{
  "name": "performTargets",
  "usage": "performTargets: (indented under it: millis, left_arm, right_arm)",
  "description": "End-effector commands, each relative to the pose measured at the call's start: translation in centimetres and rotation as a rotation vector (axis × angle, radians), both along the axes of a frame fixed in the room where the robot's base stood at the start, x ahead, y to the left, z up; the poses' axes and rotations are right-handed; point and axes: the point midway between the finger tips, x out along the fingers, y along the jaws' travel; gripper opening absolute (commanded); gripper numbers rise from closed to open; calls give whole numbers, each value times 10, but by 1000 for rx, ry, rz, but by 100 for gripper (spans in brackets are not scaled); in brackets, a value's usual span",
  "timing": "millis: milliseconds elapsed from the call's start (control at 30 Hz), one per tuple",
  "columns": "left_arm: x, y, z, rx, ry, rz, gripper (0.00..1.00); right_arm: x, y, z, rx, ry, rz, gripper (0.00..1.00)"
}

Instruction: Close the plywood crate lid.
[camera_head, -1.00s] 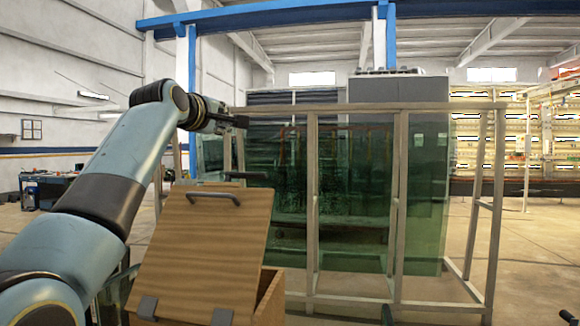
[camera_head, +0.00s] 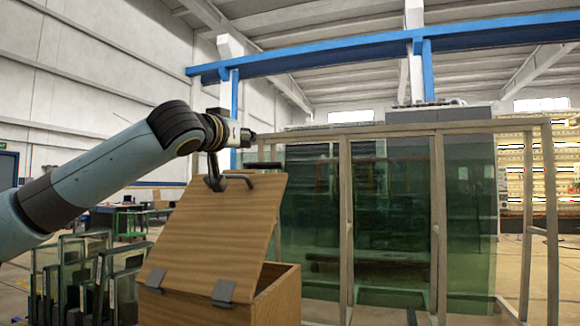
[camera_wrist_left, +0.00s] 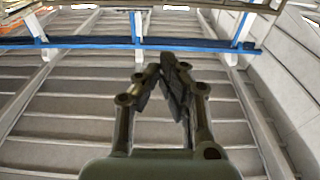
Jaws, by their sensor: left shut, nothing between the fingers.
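The plywood crate (camera_head: 283,298) stands at the lower middle of the head view. Its lid (camera_head: 225,225) is raised and tilted, with two grey hinges along its lower edge and a dark handle (camera_head: 240,180) near its upper edge. My right gripper is not in view.
Several framed glass panes (camera_head: 95,275) stand left of the crate. A large rack (camera_head: 437,230) with green glass sheets stands behind and to the right. The left wrist view shows mostly the ceiling and a blue beam (camera_wrist_left: 90,44).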

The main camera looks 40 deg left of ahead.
Motion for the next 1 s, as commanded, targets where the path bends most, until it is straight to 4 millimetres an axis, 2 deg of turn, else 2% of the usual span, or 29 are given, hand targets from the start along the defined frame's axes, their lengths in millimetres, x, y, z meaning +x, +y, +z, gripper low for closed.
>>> performTargets:
  millis: [33,267,600,800,1000]
  left_arm:
    - [2,1,-4,-3,4,0,0]
    - [26,7,3,-14,2,-2,0]
    - [95,29,11,-13,3,-2,0]
    - [116,36,-10,-8,6,-2,0]
    - [124,38,-18,-5,4,-2,0]
  right_arm:
    - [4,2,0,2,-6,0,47]
    - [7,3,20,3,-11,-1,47]
    - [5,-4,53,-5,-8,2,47]
    - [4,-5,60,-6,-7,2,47]
    - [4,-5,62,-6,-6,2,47]
